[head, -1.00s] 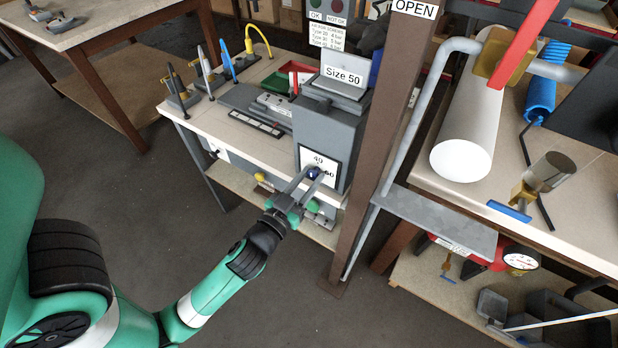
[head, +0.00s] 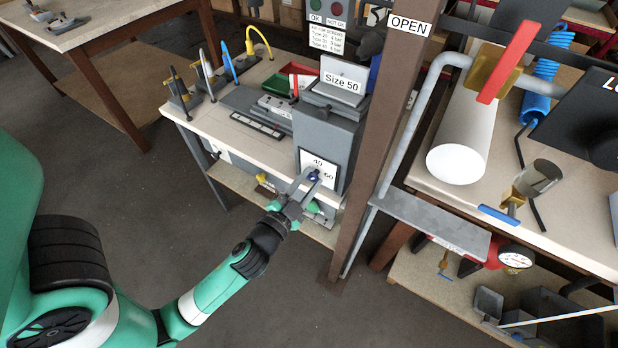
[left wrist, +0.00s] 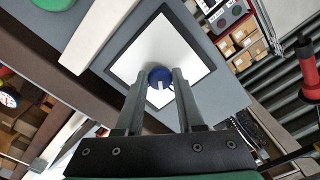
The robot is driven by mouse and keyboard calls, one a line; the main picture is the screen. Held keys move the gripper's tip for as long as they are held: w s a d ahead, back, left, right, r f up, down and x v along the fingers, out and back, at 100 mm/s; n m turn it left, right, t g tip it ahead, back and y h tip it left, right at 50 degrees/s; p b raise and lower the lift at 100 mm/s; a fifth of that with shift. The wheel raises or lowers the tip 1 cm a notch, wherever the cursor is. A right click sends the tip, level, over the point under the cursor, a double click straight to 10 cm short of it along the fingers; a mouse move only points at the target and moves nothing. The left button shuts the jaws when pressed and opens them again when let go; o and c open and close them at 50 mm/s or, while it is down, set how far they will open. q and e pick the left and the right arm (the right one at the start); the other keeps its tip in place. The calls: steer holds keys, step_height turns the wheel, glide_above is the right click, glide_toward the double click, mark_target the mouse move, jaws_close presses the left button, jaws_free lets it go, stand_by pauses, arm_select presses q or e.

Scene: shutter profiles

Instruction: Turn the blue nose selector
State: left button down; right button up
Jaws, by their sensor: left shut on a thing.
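The blue nose selector (head: 313,177) is a small round knob on a white panel (head: 318,163) with numbers, on the front of a grey machine (head: 338,140). My left gripper (head: 308,178) reaches up to it from the lower left and is shut on the knob. In the left wrist view the blue knob (left wrist: 160,77), with a pale mark on it, sits between the fingertips (left wrist: 160,80) in front of the white panel (left wrist: 165,50). The fingers hide part of the panel. My right gripper is not in view.
A brown post (head: 375,150) stands just right of the machine, with a grey shelf plate (head: 432,220) beyond it. Pen-like tools (head: 205,70) stand on the bench to the left. The floor (head: 130,210) in front of the bench is clear.

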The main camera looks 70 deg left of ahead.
arm_select(q)
steer(key=m+p, duration=0.1)
steer(key=m, duration=0.4)
steer(key=shift+r+m+p, duration=0.1)
steer(key=shift+m+p, duration=0.2)
steer(key=shift+p, duration=0.1)
steer(key=shift+m+p, duration=0.6)
steer(key=shift+m, duration=1.7)
steer(key=c, duration=0.5)
jaws_free()
steer(key=shift+c, duration=0.2)
